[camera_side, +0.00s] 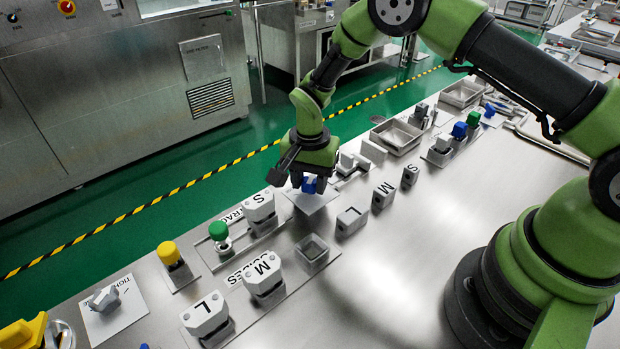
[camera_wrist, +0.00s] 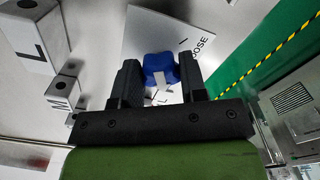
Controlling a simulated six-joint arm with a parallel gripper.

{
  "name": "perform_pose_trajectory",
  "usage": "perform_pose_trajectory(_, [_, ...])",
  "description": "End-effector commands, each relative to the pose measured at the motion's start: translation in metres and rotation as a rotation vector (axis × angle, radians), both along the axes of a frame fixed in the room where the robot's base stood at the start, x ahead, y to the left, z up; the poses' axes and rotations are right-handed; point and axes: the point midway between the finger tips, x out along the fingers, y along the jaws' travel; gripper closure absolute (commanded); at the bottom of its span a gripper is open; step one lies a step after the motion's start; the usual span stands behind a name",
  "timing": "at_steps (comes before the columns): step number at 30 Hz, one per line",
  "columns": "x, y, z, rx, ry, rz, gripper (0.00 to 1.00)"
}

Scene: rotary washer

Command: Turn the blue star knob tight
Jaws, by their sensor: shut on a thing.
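The blue star knob (camera_side: 309,186) sits on a white plate (camera_side: 322,201) near the far edge of the steel table. My gripper (camera_side: 309,180) points down over it, with its fingers around the knob. In the wrist view the blue knob (camera_wrist: 160,66) is between the two dark fingers of my gripper (camera_wrist: 158,76), which are shut on it. The white plate (camera_wrist: 150,30) carries printed lettering that looks like "LOOSE". The fingers hide part of the knob in the side view.
White S (camera_side: 259,207), M (camera_side: 264,275) and L (camera_side: 206,316) blocks stand left and in front. Grey L, M and S blocks (camera_side: 351,220) stand right.

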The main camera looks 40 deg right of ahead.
Motion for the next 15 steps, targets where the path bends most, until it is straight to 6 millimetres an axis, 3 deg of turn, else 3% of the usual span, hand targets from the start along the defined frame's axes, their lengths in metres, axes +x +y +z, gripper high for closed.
perform_pose_trajectory(12, [-0.0003,0.0003,-0.0005,0.0,0.001,-0.01,0.84])
perform_pose_trajectory(13, [-0.0003,0.0003,-0.0005,0.0,0.001,-0.01,0.56])
perform_pose_trajectory(15, [-0.0003,0.0003,-0.0005,0.001,0.0,-0.009,0.4])
